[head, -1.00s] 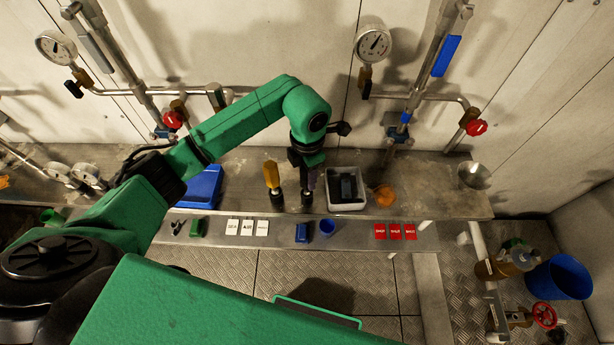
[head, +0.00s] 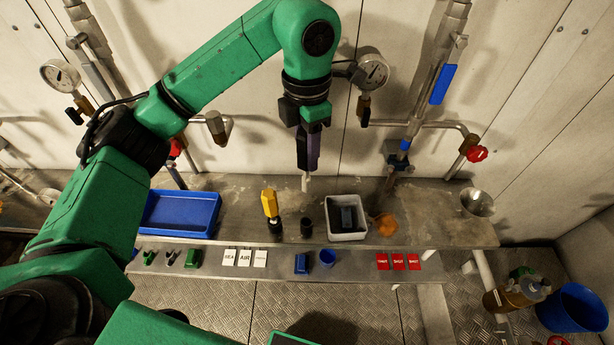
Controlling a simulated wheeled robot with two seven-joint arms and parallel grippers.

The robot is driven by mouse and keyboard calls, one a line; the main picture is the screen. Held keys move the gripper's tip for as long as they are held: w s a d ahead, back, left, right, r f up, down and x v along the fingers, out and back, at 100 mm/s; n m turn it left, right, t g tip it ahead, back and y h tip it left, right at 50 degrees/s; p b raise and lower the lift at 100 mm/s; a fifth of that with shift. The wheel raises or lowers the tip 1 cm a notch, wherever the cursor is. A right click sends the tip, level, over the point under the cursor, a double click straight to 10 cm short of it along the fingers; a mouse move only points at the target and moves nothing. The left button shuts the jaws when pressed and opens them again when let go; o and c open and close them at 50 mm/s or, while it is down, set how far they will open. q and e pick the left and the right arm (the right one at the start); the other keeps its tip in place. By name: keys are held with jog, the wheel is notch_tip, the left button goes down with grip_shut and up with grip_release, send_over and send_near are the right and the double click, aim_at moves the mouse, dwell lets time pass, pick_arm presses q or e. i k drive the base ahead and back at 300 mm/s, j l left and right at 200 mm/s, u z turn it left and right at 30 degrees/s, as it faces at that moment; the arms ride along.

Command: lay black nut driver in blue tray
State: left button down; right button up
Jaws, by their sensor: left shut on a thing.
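My left gripper (head: 307,122) is shut on the black nut driver (head: 307,150), whose handle looks dark with a purple tint. The driver hangs upright with its metal shaft pointing down, above the bench and clear of it. The blue tray (head: 180,214) lies on the bench to the left, flat and empty as far as I see. A short black holder (head: 306,229) stands below the driver with nothing in it. My right gripper is not in view.
A yellow-handled driver (head: 269,204) stands in its holder between the tray and the empty holder. A white bin (head: 346,231) with dark items and an orange object (head: 384,224) are to the right. Pipes and a gauge (head: 370,70) line the wall behind.

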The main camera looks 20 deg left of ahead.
aim_at(191, 214)
jog(key=k+l+u, duration=0.1)
jog(key=u, duration=0.15)
jog(key=k+l+u, duration=0.25)
jog(key=i+l+u, duration=0.25)
jog(key=i, duration=0.15)
jog(key=i+l+u, duration=0.15)
jog(key=i+u, duration=0.15)
jog(key=i, duration=0.1)
